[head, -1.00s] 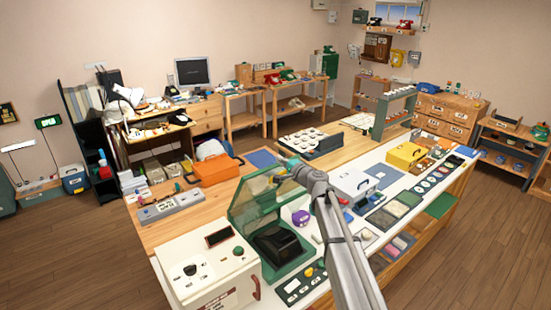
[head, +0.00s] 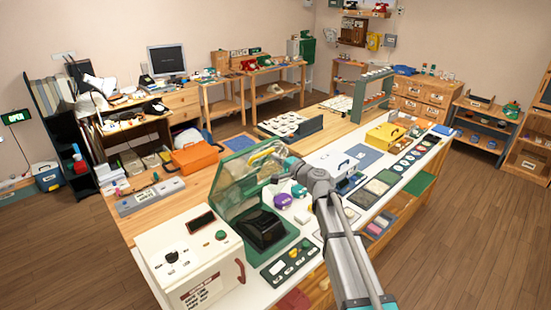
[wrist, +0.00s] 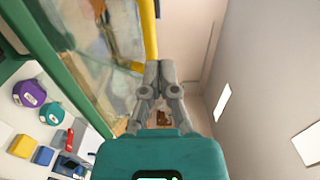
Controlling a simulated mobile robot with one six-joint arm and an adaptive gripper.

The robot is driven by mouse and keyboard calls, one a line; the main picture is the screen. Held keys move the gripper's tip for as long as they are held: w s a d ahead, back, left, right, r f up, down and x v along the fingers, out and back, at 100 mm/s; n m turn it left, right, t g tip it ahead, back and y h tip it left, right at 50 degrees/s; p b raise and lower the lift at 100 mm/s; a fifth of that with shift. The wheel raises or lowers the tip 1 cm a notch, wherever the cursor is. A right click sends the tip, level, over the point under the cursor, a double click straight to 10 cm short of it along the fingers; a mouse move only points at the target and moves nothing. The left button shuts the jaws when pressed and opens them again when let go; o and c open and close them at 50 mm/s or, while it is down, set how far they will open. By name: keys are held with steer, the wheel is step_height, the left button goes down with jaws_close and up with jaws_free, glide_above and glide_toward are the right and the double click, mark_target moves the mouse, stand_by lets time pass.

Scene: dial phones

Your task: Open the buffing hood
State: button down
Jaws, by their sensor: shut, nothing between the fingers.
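The buffing hood (head: 235,172) is a clear panel in a green frame. It stands raised and tilted above a green base with a black unit (head: 262,228) on the white counter. In the wrist view its green frame (wrist: 52,70) and clear panel cross the left side, with a yellow bar (wrist: 149,28) at the upper middle. My gripper (wrist: 158,68) is shut and empty, its fingertips in line with the lower end of the yellow bar. I cannot tell whether they touch. In the head view my wrist is at the hood's right edge and the fingertips are not clear.
A cream box (head: 192,262) stands left of the hood. A control panel (head: 290,260) lies in front. A purple round item (head: 283,201) sits to the right, near a white case (head: 332,165). An orange case (head: 205,158) is behind. The wooden floor at right is open.

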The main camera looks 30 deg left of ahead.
steer(key=shift+d+f, duration=0.1)
steer(key=s+d+f+y+b, duration=0.1)
steer(key=d+f+b, duration=0.2)
steer(key=b, duration=0.3)
steer(key=s+d+f+t+y+b, duration=0.1)
steer(key=s+d+f+y+b, duration=0.1)
steer(key=d+b, duration=0.3)
steer(key=shift+s+d+f+y+b, duration=0.15)
steer(key=shift+d+f+y+b, duration=0.2)
steer(key=shift+f+b, duration=0.35)
steer(key=shift+a, duration=0.1)
steer(key=p, duration=0.4)
glide_toward(265, 154)
steer(key=shift+t, duration=0.3)
steer(key=x, duration=0.7)
steer(key=shift+s+a+f, duration=0.1)
steer(key=shift+a, duration=0.4)
steer(key=shift+d, duration=0.1)
